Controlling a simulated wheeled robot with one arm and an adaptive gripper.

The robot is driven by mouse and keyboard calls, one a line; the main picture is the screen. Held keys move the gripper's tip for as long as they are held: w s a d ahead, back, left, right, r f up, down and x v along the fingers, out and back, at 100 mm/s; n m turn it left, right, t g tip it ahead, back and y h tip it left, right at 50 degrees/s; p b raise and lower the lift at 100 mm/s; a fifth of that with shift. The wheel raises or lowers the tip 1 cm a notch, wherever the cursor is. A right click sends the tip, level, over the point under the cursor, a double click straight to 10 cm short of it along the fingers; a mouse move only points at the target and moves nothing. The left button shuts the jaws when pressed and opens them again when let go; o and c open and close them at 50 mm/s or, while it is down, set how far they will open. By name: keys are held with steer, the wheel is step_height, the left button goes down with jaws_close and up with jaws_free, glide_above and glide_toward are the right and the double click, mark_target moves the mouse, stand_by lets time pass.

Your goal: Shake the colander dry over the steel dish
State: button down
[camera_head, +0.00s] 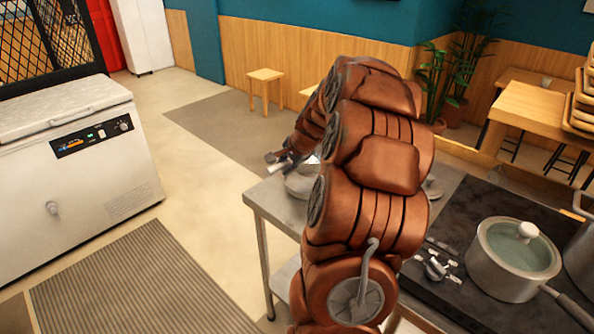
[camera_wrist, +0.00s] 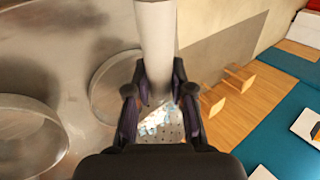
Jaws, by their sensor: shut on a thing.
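My gripper (camera_wrist: 159,82) is shut on a pale cylindrical handle (camera_wrist: 156,35) in the wrist view. A perforated metal surface with white and bluish bits (camera_wrist: 165,126) shows between and below the fingers; it looks like the colander, mostly hidden by my gripper. In the head view my gripper (camera_head: 283,158) is at the far left end of the steel table, partly behind my arm. A steel dish (camera_head: 299,187) stands on the table just below it. In the wrist view a round steel vessel (camera_wrist: 103,88) lies left of the handle; I cannot tell how the colander lines up with it.
Another round steel vessel (camera_wrist: 60,128) is at the wrist view's lower left. The steel table (camera_head: 262,200) ends beside open floor. A lidded pot (camera_head: 512,283) stands on the dark stove (camera_head: 450,222) at right. A white chest machine (camera_head: 100,170) stands at left.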

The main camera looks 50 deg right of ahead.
step_height(320, 180, up, 4)
steer(key=shift+d+r, duration=0.1)
steer(key=shift+d, duration=0.05)
steer(key=shift+w+f, duration=0.1)
steer(key=shift+f, duration=2.15)
steer(key=shift+r, duration=0.15)
steer(key=shift+a, duration=0.25)
